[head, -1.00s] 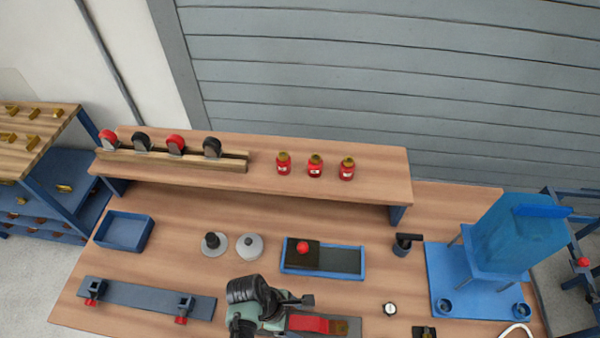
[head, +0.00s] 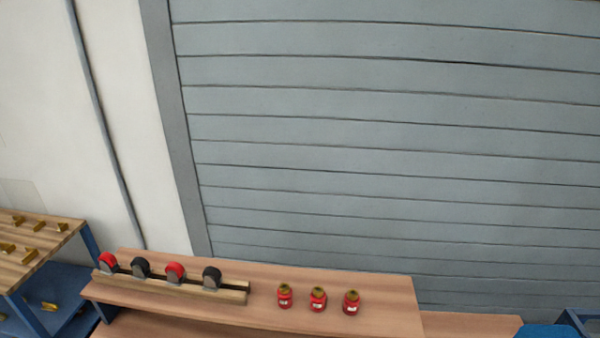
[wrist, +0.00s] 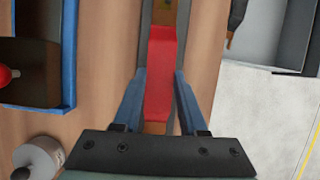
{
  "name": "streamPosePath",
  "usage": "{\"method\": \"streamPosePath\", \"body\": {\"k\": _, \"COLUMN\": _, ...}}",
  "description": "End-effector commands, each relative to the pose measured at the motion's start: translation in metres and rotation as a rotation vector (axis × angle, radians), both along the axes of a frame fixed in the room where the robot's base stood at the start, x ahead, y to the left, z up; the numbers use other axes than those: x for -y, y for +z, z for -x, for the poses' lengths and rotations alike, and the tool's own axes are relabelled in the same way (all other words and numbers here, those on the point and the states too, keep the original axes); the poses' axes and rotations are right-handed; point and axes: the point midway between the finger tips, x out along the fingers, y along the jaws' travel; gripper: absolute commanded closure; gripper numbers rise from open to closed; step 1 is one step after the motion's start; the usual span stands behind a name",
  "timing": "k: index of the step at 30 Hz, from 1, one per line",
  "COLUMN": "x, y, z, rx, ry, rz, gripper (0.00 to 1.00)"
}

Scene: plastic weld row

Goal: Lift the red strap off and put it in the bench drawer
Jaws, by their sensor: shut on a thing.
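In the wrist view the red strap (wrist: 160,72) runs lengthwise between the two blue fingers of my gripper (wrist: 159,80), which is shut on it. A grey open box shape, perhaps the bench drawer (wrist: 276,32), is at the upper right of the wrist view. The head view shows neither the strap nor my gripper.
A blue-edged tray (wrist: 69,50) with a dark block and red knob lies left of my gripper, with a grey round piece (wrist: 38,158) nearer. In the head view a raised shelf (head: 375,290) holds red jars (head: 318,299) and a rack (head: 195,291) of red and black rolls.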

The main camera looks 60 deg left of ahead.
Motion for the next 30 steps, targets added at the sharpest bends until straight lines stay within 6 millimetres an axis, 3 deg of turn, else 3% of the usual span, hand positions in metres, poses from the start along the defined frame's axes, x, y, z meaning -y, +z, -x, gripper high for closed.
{"method": "streamPosePath", "body": {"k": 8, "x": 0.000, "y": 0.011, "z": -0.001, "rx": 0.001, "ry": -0.001, "rz": -0.001, "gripper": 1.00}}
{"method": "streamPosePath", "body": {"k": 24, "x": -0.001, "y": 0.085, "z": -0.001, "rx": 0.002, "ry": -0.001, "rz": -0.003, "gripper": 1.00}}
{"method": "streamPosePath", "body": {"k": 30, "x": 0.000, "y": 0.099, "z": 0.000, "rx": 0.001, "ry": -0.001, "rz": 0.000, "gripper": 1.00}}
